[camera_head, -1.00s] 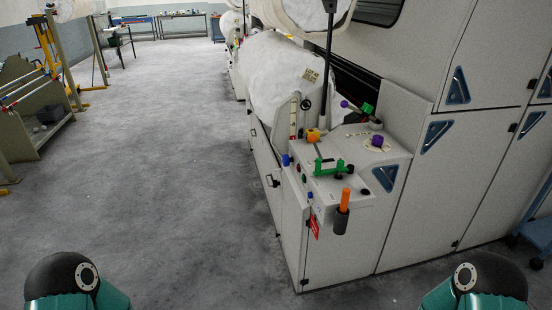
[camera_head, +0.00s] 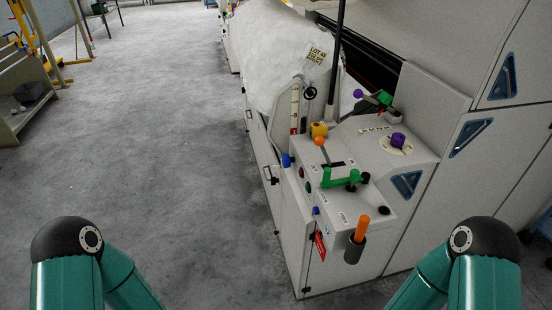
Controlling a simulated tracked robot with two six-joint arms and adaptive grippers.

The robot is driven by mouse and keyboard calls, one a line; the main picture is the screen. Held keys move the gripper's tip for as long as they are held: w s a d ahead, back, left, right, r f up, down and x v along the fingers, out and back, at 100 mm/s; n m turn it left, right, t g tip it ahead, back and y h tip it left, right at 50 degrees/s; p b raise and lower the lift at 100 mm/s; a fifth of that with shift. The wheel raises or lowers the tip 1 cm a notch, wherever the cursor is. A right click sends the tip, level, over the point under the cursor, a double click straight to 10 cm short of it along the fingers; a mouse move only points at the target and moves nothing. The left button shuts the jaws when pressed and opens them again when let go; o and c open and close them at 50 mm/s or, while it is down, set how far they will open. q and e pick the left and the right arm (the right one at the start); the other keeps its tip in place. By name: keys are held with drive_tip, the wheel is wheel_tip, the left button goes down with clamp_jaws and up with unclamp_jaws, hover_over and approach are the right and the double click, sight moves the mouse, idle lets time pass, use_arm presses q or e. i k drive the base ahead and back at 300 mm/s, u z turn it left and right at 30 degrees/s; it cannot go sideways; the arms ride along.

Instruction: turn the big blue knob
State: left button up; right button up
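The big blue knob (camera_head: 287,160) sticks out from the left face of the white machine's console, near its top left corner. It is small in the picture, and its turn position cannot be made out. A smaller blue part (camera_head: 316,210) sits lower on the console front. Only green links and black joints of my two arms show at the bottom left and bottom right. Neither gripper is in view, and nothing of mine is seen touching the console.
The console top carries a green handle (camera_head: 341,178), a yellow block (camera_head: 319,130) with an orange ball lever, and a purple knob (camera_head: 397,140). An orange-handled tool (camera_head: 361,229) stands in a dark holder at the front corner. Grey floor (camera_head: 170,150) left of the machine is clear.

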sight(286, 161)
drive_tip(key=z, duration=1.2)
drive_tip(key=i, duration=0.15)
drive_tip(key=u, duration=2.7)
drive_tip(key=i, duration=0.15)
drive_tip(key=u, duration=1.4)
drive_tip(key=k, duration=1.3)
drive_tip(key=z, duration=0.35)
drive_tip(key=i, duration=0.65)
drive_tip(key=z, duration=1.2)
drive_tip(key=i, duration=1.25)
drive_tip(key=z, duration=0.4)
